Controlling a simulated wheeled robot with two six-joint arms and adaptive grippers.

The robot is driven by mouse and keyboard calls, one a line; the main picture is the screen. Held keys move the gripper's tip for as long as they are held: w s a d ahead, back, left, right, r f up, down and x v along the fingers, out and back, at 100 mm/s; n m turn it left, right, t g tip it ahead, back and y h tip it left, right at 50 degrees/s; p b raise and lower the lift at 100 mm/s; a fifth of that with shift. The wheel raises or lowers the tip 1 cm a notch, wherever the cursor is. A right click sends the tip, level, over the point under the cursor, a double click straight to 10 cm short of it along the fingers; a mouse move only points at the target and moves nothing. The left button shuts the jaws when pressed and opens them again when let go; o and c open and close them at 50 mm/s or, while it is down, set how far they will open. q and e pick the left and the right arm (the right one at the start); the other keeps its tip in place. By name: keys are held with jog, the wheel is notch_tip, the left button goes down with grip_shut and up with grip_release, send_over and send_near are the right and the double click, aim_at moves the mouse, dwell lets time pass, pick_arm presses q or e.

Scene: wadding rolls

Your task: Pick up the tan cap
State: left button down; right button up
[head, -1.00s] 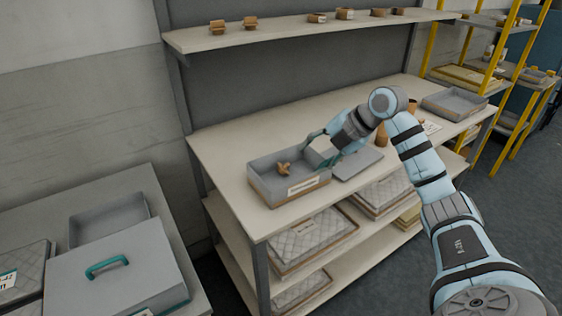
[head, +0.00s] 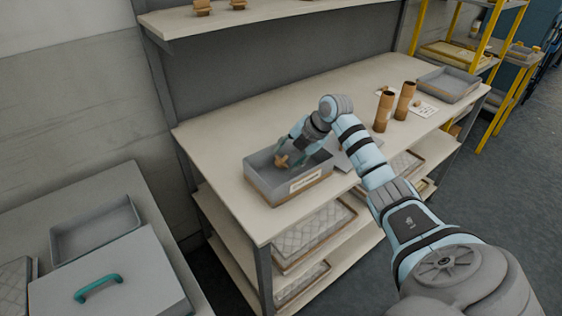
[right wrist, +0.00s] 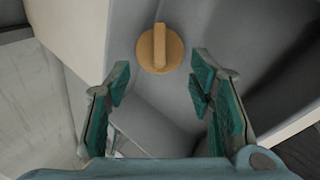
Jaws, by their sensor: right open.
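The tan cap (head: 281,161) lies in a grey bin (head: 262,187) with a label on its front, on the workbench. It is a round disc with a raised bar across it. In the right wrist view the cap (right wrist: 159,49) shows ahead of the fingertips, in line with the gap between them. My right gripper (head: 294,150) is over the bin, close to the cap; in the wrist view the gripper (right wrist: 159,75) is open with nothing between its teal fingers. My left gripper is not in view.
Two brown tubes (head: 384,111) stand on the bench right of my arm. A grey tray (head: 448,84) sits at the bench's far right end. A shelf (head: 260,15) runs above. A grey box with a teal handle (head: 98,288) stands at lower left.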

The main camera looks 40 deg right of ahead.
jog(key=shift+x, duration=1.1)
jog(key=shift+s+a+r, duration=0.1)
jog(key=c, duration=0.7)
jog(key=shift+o, duration=0.2)
